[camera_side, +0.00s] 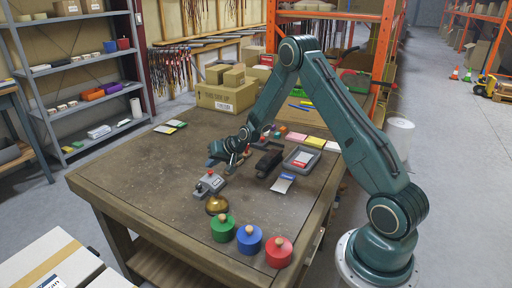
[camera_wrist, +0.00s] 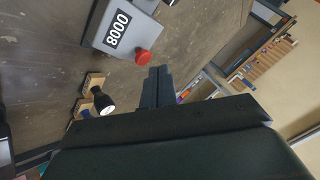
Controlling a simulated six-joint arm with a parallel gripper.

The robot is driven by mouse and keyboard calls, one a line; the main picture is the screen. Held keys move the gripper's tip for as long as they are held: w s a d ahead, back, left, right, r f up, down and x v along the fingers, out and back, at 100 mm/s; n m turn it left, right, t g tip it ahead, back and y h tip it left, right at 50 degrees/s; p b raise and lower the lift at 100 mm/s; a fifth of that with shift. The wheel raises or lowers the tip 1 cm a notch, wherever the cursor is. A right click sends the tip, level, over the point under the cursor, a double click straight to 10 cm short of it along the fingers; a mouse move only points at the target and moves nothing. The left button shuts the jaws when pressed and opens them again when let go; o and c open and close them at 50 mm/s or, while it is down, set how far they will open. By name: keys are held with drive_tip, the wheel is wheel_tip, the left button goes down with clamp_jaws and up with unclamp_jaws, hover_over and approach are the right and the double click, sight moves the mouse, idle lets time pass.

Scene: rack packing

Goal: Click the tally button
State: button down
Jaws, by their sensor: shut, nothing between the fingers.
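In the side view my gripper (camera_side: 228,168) is above and right of the box. I cannot tell whether the fingers touch the button.
A brass dome (camera_side: 217,205) and green (camera_side: 222,228), blue (camera_side: 249,239) and red (camera_side: 279,251) round pieces with wooden knobs stand nearer the front edge. A grey tray (camera_side: 302,159) lies to the right. The table's left part is mostly clear.

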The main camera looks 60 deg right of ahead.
drive_tip(key=shift+r, duration=2.5)
drive_tip(key=s+a+r+n+g, duration=0.1)
drive_tip(key=s+a+r+n, duration=0.1)
drive_tip(key=s+a+r, duration=0.6)
drive_tip(key=s+a+r+n+g, duration=0.1)
drive_tip(key=s+a+r+n, duration=0.25)
drive_tip(key=s+r, duration=0.45)
drive_tip(key=s+a+r+n, duration=0.1)
drive_tip(key=s+a+r, duration=0.1)
drive_tip(key=s, duration=0.9)
drive_tip(key=s+a+r+n+g+h, duration=0.1)
drive_tip(key=s+a+r, duration=0.2)
drive_tip(key=s, duration=0.8)
drive_tip(key=shift+s+a+g, duration=0.2)
drive_tip(key=shift+s+g, duration=0.05)
drive_tip(key=shift+g, duration=0.05)
drive_tip(key=shift+r, duration=0.1)
